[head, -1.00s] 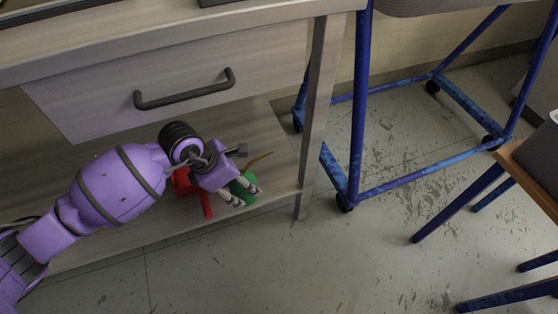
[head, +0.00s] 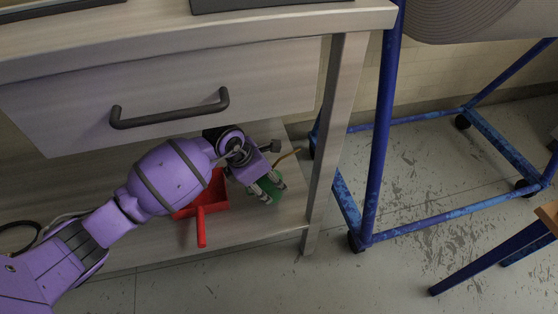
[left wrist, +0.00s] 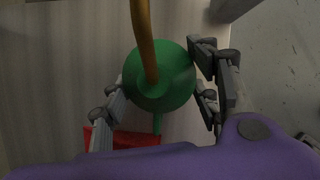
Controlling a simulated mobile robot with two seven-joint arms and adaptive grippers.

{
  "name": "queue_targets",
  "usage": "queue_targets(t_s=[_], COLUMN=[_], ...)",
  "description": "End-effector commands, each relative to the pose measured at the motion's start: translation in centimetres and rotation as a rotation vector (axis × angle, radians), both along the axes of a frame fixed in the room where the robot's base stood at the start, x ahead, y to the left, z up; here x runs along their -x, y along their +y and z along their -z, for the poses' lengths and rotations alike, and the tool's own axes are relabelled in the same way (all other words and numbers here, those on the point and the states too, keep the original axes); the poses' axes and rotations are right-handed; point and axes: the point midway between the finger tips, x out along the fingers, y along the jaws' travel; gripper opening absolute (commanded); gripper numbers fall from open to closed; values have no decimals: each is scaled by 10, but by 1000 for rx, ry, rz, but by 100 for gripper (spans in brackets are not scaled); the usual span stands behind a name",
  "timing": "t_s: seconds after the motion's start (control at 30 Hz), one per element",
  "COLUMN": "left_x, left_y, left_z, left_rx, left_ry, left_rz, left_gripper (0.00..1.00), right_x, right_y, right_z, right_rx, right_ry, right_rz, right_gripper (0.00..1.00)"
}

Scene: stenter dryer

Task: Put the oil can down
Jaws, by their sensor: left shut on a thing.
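The oil can (head: 266,191) is green and round with a thin brass-coloured spout. It is at the right end of the lower shelf (head: 272,222) under the drawer, near the table leg. My left gripper (head: 268,184) is shut on it and hides part of it in the head view. In the left wrist view the can (left wrist: 165,88) sits between the fingers, its spout pointing up the picture. I cannot tell whether its base touches the shelf. My right gripper is not in view.
A red scoop-like object (head: 201,220) lies on the shelf just left of the can, partly behind my left arm. The drawer (head: 60,105) with a dark handle (head: 170,112) is above. A blue wheeled frame (head: 377,140) stands right of the table leg (head: 335,130).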

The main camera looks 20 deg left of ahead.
Motion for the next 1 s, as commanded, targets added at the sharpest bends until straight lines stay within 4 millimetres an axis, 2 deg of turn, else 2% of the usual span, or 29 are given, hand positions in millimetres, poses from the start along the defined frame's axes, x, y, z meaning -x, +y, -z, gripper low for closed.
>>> queue_targets(t_s=[0.03, 0.1, 0.2, 0.57, 0.6, 0.7, 0.73, 1.0], left_x=[1, 1, 1, 1, 1, 1, 1, 1], left_y=[-1, -1, -1, 0, 0, 0, 0, 0], left_z=[13, 26, 37, 39, 40, 40, 39, 39], left_rx=[3, 3, 2, 0, -1, -1, -1, -1], left_ry=[4, 4, 3, 1, 3, 3, 3, 3], left_rz=[0, -1, 0, 0, 1, 1, 1, 1], left_gripper=[19, 19, 19, 19, 58, 72, 75, 75], right_x=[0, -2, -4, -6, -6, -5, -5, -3], right_y=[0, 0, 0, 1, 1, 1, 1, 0], right_z=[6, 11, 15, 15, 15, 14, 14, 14], right_rx=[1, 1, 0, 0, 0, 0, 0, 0], right_ry=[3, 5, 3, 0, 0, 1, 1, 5], right_rz=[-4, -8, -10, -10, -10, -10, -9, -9], right_gripper=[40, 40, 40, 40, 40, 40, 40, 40])
